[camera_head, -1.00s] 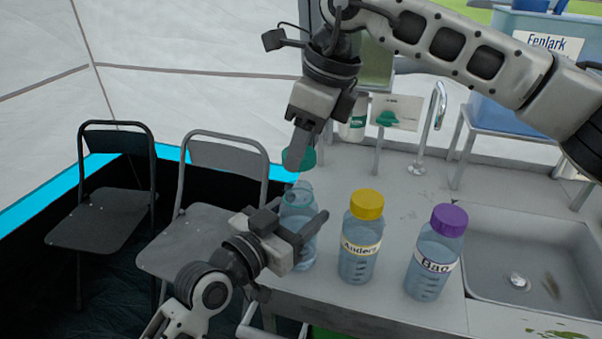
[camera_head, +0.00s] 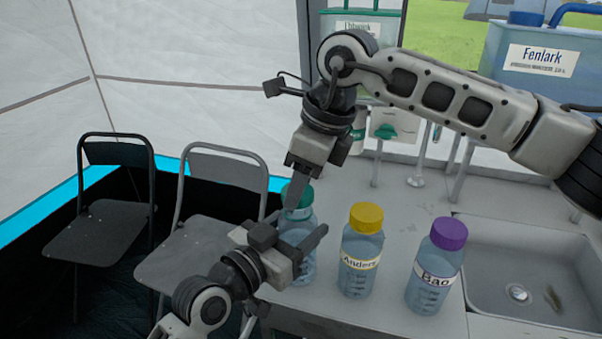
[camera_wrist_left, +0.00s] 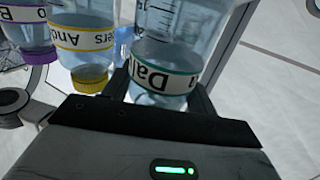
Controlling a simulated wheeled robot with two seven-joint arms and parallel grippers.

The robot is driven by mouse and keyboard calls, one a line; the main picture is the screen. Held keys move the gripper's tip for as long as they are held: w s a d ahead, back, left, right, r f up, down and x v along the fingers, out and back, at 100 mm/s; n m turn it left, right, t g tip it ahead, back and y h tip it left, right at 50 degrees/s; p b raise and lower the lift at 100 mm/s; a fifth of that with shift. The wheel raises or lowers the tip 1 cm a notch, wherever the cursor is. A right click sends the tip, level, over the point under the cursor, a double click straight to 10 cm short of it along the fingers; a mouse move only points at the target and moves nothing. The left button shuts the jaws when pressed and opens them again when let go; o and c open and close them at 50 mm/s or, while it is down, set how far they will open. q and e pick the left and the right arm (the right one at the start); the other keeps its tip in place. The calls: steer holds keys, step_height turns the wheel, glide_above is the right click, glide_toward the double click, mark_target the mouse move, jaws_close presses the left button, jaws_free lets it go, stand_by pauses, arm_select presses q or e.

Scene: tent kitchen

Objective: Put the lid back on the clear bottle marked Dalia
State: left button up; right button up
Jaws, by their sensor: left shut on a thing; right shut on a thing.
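The clear Dalia bottle (camera_head: 296,262) stands upright at the counter's left end. In the left wrist view the bottle (camera_wrist_left: 168,80) appears upside down, with part of its name readable on a teal-edged label. My right gripper (camera_head: 298,188) comes from above, shut on the green lid (camera_head: 303,200). The lid is at the bottle's mouth, seemingly in line with it. Whether it is seated or threaded I cannot tell.
A yellow-capped Anders bottle (camera_head: 360,260) and a purple-capped Bao bottle (camera_head: 435,270) stand close to the right. The sink (camera_head: 535,265) is farther right. Two folding chairs (camera_head: 115,220) are left of the counter. A Fenlark container (camera_head: 530,70) is at the back right.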

steer(key=shift+f, duration=0.75)
stand_by(0.4)
